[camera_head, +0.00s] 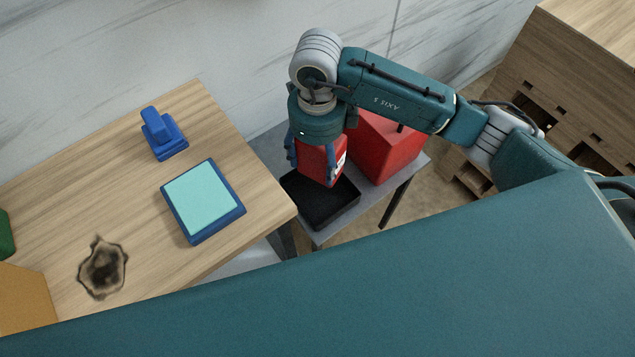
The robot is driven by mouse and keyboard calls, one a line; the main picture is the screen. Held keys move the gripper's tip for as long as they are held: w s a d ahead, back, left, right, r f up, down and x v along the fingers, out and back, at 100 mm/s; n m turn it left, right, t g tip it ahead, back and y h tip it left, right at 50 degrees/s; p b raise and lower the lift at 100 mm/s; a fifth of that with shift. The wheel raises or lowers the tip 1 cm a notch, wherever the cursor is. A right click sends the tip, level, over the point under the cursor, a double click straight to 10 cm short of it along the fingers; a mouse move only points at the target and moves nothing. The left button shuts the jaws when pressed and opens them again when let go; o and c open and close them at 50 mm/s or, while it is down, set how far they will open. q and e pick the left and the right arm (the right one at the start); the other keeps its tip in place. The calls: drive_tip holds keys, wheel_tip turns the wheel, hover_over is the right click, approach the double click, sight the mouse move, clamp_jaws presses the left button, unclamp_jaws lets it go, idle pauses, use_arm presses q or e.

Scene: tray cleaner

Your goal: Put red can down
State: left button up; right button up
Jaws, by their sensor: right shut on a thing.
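The red can (318,161) is held in my right gripper (316,168), whose blue fingers are shut on its two sides. My right arm reaches in from the right and the gripper points down. The can hangs over a black tray (335,217) on a small grey side table (395,190). Whether the can's lower end touches the tray cannot be told. The upper part of the can is hidden by the gripper. My left gripper is not in view.
A larger red box (390,145) stands on the grey table just right of the can. The wooden table (150,220) at left holds a blue-rimmed turquoise pad (203,200), a blue handled object (163,138) and a dark stain (103,267). A wooden cabinet (520,100) stands at right.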

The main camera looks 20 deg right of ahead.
wheel_tip(320, 180, down, 12)
drive_tip(key=shift+r+p, duration=0.1)
drive_tip(key=shift+p, duration=0.25)
drive_tip(key=o, duration=1.9)
drive_tip(key=shift+o, duration=0.2)
wheel_tip(320, 180, up, 12)
drive_tip(key=shift+b, duration=0.7)
